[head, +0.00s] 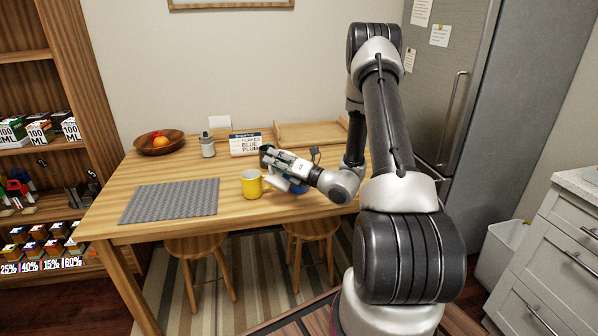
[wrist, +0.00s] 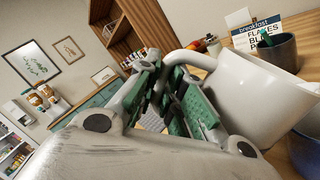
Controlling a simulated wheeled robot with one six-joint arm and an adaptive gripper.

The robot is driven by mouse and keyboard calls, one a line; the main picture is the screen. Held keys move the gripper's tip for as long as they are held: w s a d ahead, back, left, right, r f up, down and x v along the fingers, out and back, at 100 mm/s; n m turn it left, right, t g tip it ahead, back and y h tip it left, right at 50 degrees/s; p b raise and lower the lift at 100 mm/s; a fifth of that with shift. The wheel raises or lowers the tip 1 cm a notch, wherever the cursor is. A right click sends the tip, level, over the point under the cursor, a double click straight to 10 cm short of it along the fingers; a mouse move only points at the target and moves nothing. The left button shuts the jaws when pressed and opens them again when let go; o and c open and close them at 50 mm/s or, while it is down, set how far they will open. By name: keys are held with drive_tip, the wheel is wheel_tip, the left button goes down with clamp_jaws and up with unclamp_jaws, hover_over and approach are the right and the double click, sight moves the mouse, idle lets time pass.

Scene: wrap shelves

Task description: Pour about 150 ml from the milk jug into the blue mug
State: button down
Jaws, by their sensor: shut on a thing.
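The white milk jug (wrist: 245,100) fills the right of the wrist view. My gripper (wrist: 180,95) is shut on its handle. In the head view my gripper (head: 278,160) is over the table's right half and hides most of the jug; a white part of it (head: 279,183) shows below the fingers. The blue mug (head: 297,189) stands on the table just right of that part, half hidden under my wrist. A blue piece of it also shows at the lower right of the wrist view (wrist: 306,152). The milk level and any stream cannot be seen.
A yellow mug (head: 251,185) stands close left of the jug. A breakfast box (head: 245,144), a grey bottle (head: 207,146), a fruit bowl (head: 160,142) and a wooden tray (head: 305,134) are behind. A dark grey cup (wrist: 278,48) shows beyond the jug. A grey mat (head: 170,200) lies at left.

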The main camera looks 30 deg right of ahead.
drive_tip(key=shift+w+d+r+m, duration=0.1)
drive_tip(key=shift+d+r+m, duration=0.15)
drive_tip(key=shift+r+m, duration=0.35)
drive_tip(key=shift+w+d+m+t+h, duration=0.25)
drive_tip(key=shift+d+m+h, duration=0.2)
drive_tip(key=shift+m, duration=0.55)
idle(0.6)
drive_tip(key=shift+w+d+r+m+t+p, duration=0.25)
drive_tip(key=shift+d+r+m+p, duration=0.35)
drive_tip(key=shift+m, duration=0.5)
idle(0.9)
drive_tip(key=shift+w+d+r+m, duration=0.15)
drive_tip(key=shift+d+r+m, duration=0.05)
drive_tip(key=shift+d+m, duration=0.15)
drive_tip(key=a+n, duration=0.1)
drive_tip(key=a+f+n, duration=0.1)
drive_tip(key=n, duration=0.1)
drive_tip(key=s+a+n, duration=0.1)
drive_tip(key=n, duration=0.1)
drive_tip(key=shift+s+f+g+y, duration=0.1)
drive_tip(key=shift+f+g+y, duration=0.25)
drive_tip(key=shift+f+g, duration=0.05)
drive_tip(key=shift+s+f+n, duration=0.2)
drive_tip(key=shift+n, duration=0.05)
drive_tip(key=shift+a+f, duration=0.1)
drive_tip(key=shift+f, duration=0.15)
drive_tip(key=shift+a+f+n, duration=0.2)
drive_tip(key=shift+f+n, duration=0.15)
drive_tip(key=shift+n, duration=0.35)
